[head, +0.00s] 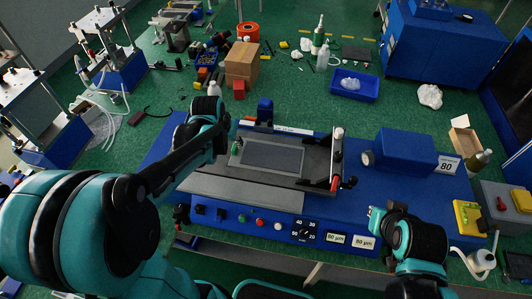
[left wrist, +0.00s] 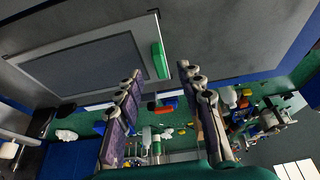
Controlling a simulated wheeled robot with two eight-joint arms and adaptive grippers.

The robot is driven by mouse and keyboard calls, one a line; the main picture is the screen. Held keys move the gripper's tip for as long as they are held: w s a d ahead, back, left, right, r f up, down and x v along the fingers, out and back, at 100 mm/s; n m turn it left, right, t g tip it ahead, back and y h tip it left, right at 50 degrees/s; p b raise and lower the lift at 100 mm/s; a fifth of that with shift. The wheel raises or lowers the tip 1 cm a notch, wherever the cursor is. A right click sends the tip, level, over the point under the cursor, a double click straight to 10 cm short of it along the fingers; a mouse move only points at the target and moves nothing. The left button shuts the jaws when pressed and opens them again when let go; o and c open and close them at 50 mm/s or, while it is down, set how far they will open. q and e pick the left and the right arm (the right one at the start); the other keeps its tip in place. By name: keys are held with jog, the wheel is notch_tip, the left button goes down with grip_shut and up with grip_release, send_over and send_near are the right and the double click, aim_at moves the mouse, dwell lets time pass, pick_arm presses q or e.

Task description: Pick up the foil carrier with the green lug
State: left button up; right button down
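The foil carrier (head: 272,156) is a dark grey rectangular sheet in a light frame, lying flat on the grey bed of the blue press. Its green lug (head: 236,148) is on its left edge in the head view. In the left wrist view the carrier (left wrist: 90,62) fills the upper left, with the lug (left wrist: 158,62) on its right edge. My left gripper (left wrist: 162,76) is open, its fingers apart on either side of the lug's line; contact is not visible. In the head view the left gripper (head: 234,132) is beside the lug. My right gripper (head: 376,216) is by the press's front right; its fingers are unclear.
The blue press (head: 400,190) has knobs and buttons along its front. An upright post with a red end (head: 335,165) stands right of the carrier, and a blue box (head: 405,150) beyond it. A cardboard box (head: 241,64) and a blue tray (head: 353,85) lie behind.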

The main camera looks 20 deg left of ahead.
aim_at(234, 146)
pick_arm(q)
jog(key=b+x, duration=0.1)
jog(key=x, duration=0.4)
jog(key=shift+w+f, duration=0.1)
jog(key=shift+w, duration=0.15)
grip_shut()
